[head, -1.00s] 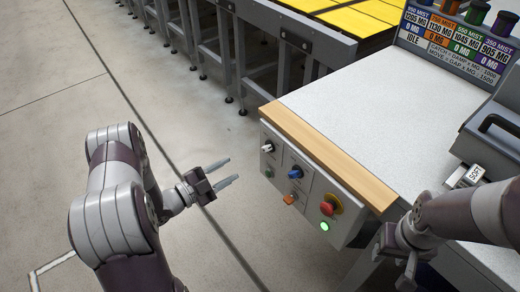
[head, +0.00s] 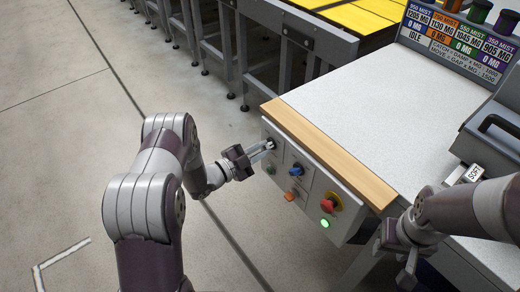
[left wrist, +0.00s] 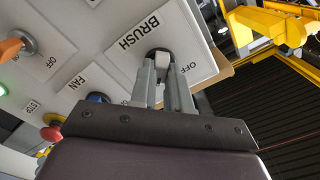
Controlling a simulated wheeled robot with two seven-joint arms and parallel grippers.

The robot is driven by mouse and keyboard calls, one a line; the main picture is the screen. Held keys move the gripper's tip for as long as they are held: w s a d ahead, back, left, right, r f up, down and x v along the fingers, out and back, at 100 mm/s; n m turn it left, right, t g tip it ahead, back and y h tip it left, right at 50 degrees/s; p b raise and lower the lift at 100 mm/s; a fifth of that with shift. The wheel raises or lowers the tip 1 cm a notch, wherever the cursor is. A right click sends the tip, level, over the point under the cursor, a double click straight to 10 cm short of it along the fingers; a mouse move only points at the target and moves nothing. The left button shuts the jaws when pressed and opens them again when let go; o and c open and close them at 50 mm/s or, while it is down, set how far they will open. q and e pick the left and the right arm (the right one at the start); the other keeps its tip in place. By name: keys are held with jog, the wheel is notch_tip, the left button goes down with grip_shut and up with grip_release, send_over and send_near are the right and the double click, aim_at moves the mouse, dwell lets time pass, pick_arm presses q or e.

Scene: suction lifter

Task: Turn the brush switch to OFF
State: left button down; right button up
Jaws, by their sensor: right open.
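The control box (head: 340,228) hangs under the wooden edge of the table. Its brush switch (head: 271,143) is the knob at the upper left; in the left wrist view its white grip (left wrist: 163,58) sits on a dark round base beside the label BRUSH. My left gripper (head: 268,151) reaches the box from the left. Its two fingers (left wrist: 163,75) stand close together on either side of the knob and appear shut on it. The fingertips partly hide the knob and its position marks. My right gripper (head: 394,262) is open and empty, right of the box.
The blue fan knob (head: 295,169), an orange switch (head: 290,196), a red emergency button (head: 328,205) and a lit green button (head: 325,223) are on the same panel. Open floor lies to the left.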

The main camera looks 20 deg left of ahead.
pick_arm(q)
jog(key=shift+n, duration=0.3)
jog(key=n, duration=0.3)
jog(key=shift+n, duration=0.3)
jog(key=n, duration=0.4)
jog(key=shift+n, duration=0.3)
jog(key=n, duration=0.4)
jog(key=shift+p, duration=0.4)
jog(key=shift+n+p, duration=0.3)
jog(key=shift+n, duration=2.2)
jog(key=c, duration=1.1)
grip_release()
